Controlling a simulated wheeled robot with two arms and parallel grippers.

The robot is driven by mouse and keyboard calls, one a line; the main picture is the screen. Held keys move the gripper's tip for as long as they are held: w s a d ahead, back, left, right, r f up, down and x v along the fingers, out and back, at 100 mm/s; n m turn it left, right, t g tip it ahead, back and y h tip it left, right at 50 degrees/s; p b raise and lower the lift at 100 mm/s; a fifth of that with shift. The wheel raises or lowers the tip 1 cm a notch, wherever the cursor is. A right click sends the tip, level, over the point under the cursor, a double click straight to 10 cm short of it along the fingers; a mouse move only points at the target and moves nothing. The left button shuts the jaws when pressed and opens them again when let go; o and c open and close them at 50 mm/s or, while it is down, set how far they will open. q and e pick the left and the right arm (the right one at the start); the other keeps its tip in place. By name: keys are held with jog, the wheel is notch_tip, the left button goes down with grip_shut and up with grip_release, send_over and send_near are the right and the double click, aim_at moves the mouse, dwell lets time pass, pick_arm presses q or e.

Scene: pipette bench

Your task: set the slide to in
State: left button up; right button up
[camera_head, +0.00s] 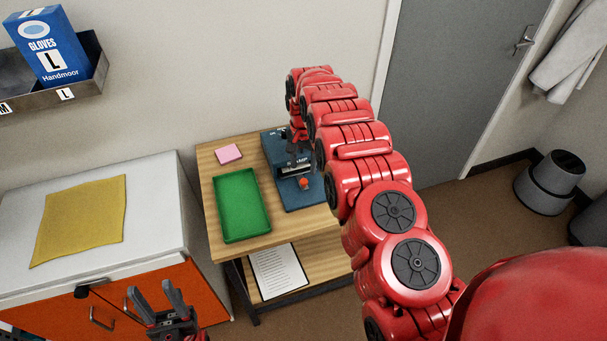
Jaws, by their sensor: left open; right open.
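A blue device (307,198) stands on the wooden table, with a black and silver upper part (294,168) and a small orange-red knob (304,183) at its front. I cannot make out which part is the slide or how it is set. My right arm reaches over from the right. My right gripper (297,150) is at the back of the device; its fingers are small and partly hidden, and I cannot tell whether they touch it. My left gripper (160,298) is open and empty at the lower left, well away from the device, in front of the orange cabinet.
A green tray (243,238) and a pink block (228,154) sit on the table (208,160) left of the device. A yellow cloth (80,220) lies on the white cabinet top (160,180). Paper (279,272) lies on the lower shelf. A wall stands behind.

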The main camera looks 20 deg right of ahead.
notch_tip(320, 180, up, 12)
jog(key=p, duration=0.2)
dwell(0.5)
